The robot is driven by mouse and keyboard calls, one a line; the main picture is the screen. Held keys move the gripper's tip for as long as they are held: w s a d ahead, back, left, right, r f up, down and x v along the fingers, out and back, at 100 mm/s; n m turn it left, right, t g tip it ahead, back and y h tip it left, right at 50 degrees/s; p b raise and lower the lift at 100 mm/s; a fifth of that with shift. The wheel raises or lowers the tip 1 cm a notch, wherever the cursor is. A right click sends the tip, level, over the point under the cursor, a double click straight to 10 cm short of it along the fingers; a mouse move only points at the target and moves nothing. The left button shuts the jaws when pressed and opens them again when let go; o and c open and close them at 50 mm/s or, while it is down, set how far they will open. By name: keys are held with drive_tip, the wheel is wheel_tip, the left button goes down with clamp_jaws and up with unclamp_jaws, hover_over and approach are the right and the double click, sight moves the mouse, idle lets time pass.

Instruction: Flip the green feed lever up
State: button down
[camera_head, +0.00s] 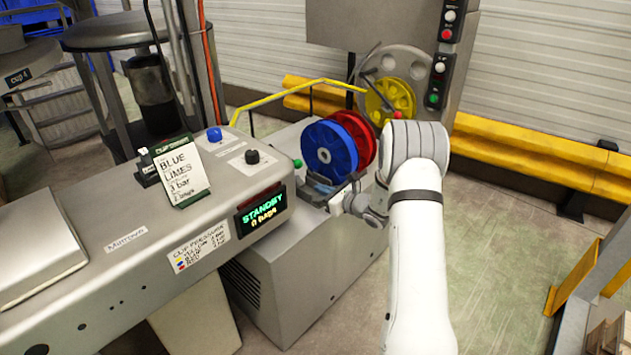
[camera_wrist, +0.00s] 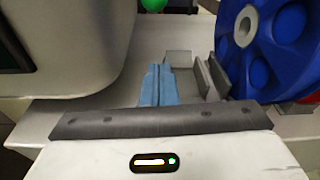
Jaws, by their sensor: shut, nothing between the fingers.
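The green ball knob (camera_head: 297,163) of the feed lever shows at the right end of the grey machine body, just left of the blue reel. It also shows at the top edge of the wrist view (camera_wrist: 153,5), partly cut off; its shaft is hardly visible, so I cannot tell the lever's angle. My gripper (camera_head: 312,184) is near the knob, a little below and to the right of it in the head view. In the wrist view the light blue fingers (camera_wrist: 158,72) are together and empty, pointing toward the knob with a gap between.
A blue reel (camera_head: 325,155) stands close to my gripper's right, with red and yellow (camera_head: 388,99) reels behind. The display (camera_head: 262,210) reads STANDBY.

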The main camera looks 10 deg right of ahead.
drive_tip(key=x, duration=0.8)
drive_tip(key=shift+w+a+p, duration=0.2)
drive_tip(key=shift+w+p, duration=0.05)
drive_tip(key=shift+p, duration=0.05)
wheel_tip(320, 180, up, 4)
drive_tip(key=shift+s+a+f+p, duration=0.1)
drive_tip(key=shift+s+f+p, duration=0.05)
drive_tip(key=shift+p, duration=0.35)
